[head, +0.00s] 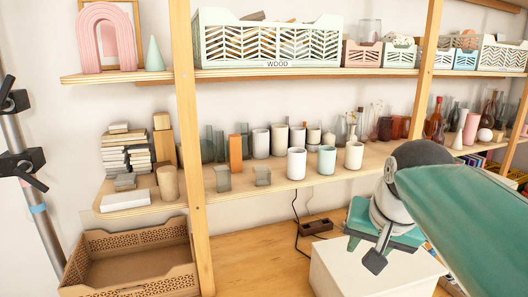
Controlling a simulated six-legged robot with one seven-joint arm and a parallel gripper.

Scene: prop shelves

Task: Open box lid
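A teal box (411,240) sits on top of a white block (345,277) at the lower right in the head view. My gripper (368,252) is over the box's front side and covers much of it. Its grey-white hand points down, and one dark finger pad shows in front of the box. The other finger is not clearly seen, so I cannot tell how far apart the fingers are or whether they touch the box. My arm also hides the box's right side. I cannot make out the lid's edge or its position.
Wooden shelves with cups (297,163), vases and books (125,155) stand behind. Wooden uprights (187,120) rise at the left and right of the middle. A brown open crate (95,288) is at the lower left. A bare wooden surface (250,265) lies left of the white block.

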